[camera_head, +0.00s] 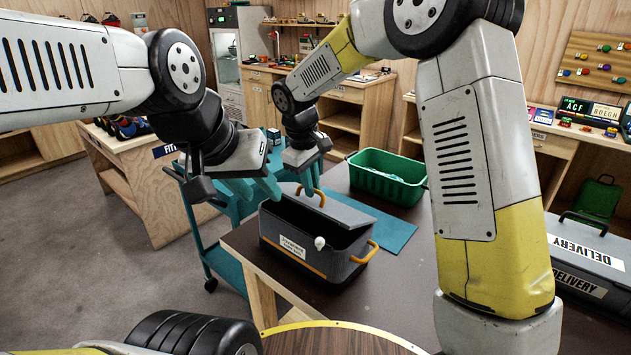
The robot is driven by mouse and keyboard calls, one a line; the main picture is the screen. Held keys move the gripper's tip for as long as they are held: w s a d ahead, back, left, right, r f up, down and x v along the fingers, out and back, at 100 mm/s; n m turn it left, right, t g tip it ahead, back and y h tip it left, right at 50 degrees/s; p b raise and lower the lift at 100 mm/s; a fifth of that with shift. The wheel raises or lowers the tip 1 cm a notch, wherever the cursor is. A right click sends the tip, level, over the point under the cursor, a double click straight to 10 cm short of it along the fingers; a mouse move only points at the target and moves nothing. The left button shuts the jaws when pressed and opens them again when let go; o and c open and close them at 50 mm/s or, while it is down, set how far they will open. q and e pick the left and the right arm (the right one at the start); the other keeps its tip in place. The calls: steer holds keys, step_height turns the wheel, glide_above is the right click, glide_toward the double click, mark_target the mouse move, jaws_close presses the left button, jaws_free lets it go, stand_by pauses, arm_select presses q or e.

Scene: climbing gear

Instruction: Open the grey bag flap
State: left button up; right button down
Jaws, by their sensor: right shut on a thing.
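The grey bag (290,252), a boxy case with orange handles and a white label, stands on the dark table. Its grey flap (343,212) is partly raised, and a dark gap shows beneath it along the front. A small white knob (319,242) is at the front side. My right gripper (308,184) reaches down at the flap's far left end, beside an orange handle, and is shut on the flap; the exact contact is partly hidden. My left gripper (256,190) hangs just left of the bag, its teal fingers apart and empty.
A green crate (386,186) stands behind the bag beside a teal mat (393,228). A dark delivery case (590,250) and a green item (595,200) are at the right. A teal cart (228,262) stands left of the table. The table right of the bag is bare.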

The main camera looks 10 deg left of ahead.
mark_target(319, 200)
steer(key=shift+w+d+r, duration=0.4)
steer(key=shift+w+r, duration=0.1)
steer(key=shift+w, duration=0.05)
steer(key=shift+w+d, duration=0.1)
steer(key=shift+w+d+r, duration=0.4)
steer(key=shift+w, duration=0.25)
steer(key=c, duration=1.4)
jaws_free()
steer(key=shift+o, duration=0.4)
steer(key=o, duration=0.5)
steer(key=shift+r, duration=0.15)
steer(key=shift+s+a+r, duration=0.2)
steer(key=shift+s+r, duration=0.1)
steer(key=shift+r, duration=0.5)
steer(key=shift+s+a+r, duration=0.2)
steer(key=shift+s+r, duration=0.05)
steer(key=shift+r, duration=0.55)
steer(key=shift+s+a+r, duration=0.2)
steer(key=shift+s+r, duration=0.1)
steer(key=shift+r, duration=0.5)
